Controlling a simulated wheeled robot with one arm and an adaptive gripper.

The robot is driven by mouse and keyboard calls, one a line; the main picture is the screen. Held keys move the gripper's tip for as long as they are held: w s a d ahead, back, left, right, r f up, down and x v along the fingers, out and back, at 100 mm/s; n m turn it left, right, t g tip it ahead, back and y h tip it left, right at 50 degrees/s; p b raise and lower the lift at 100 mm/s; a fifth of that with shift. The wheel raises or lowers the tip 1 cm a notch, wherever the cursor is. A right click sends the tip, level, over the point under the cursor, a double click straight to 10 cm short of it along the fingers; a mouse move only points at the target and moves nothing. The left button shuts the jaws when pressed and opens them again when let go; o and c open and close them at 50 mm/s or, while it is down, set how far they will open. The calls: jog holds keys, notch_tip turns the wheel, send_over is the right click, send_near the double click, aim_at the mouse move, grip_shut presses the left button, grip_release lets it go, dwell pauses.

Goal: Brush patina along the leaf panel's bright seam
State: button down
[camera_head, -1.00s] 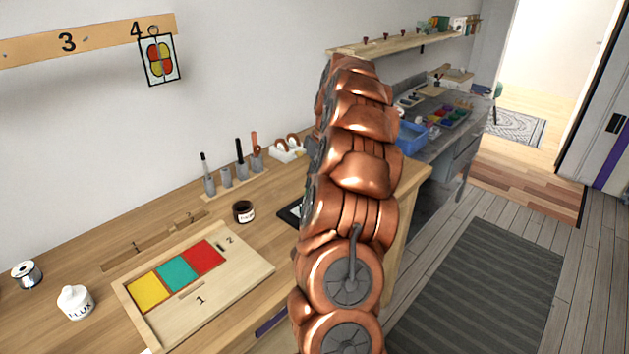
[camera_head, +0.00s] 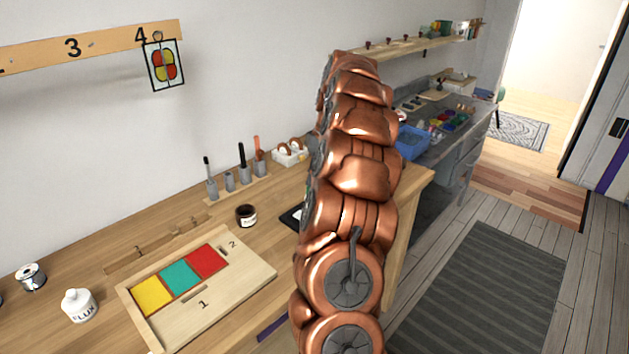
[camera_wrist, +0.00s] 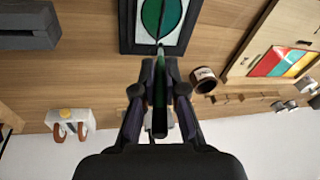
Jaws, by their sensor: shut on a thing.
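The leaf panel (camera_wrist: 190,42), a green leaf on white in a dark frame, is at the top of the wrist view and partly cut off. A dark line runs down the leaf's middle. In the head view only a corner of the panel (camera_head: 290,217) shows beside my arm. My gripper (camera_wrist: 160,90) is shut on a slim dark brush (camera_wrist: 160,118). Its greenish far end overlaps the leaf's lower point; I cannot tell whether it touches. The head view hides my gripper. A small brown labelled jar (camera_head: 246,215) stands beside the panel, also visible in the wrist view (camera_wrist: 204,79).
A tool rack (camera_head: 238,188) with several holders stands by the wall. A board with yellow, teal and red panes (camera_head: 240,288) lies at the front left, near a white flux bottle (camera_head: 79,306). A white spool holder (camera_head: 290,153) stands behind my arm.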

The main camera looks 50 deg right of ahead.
jog(key=v, duration=0.2)
jog(key=p+v, duration=0.1)
jog(key=shift+w+a+r, duration=0.2)
jog(key=shift+a+r, duration=0.1)
jog(key=shift+r, duration=0.2)
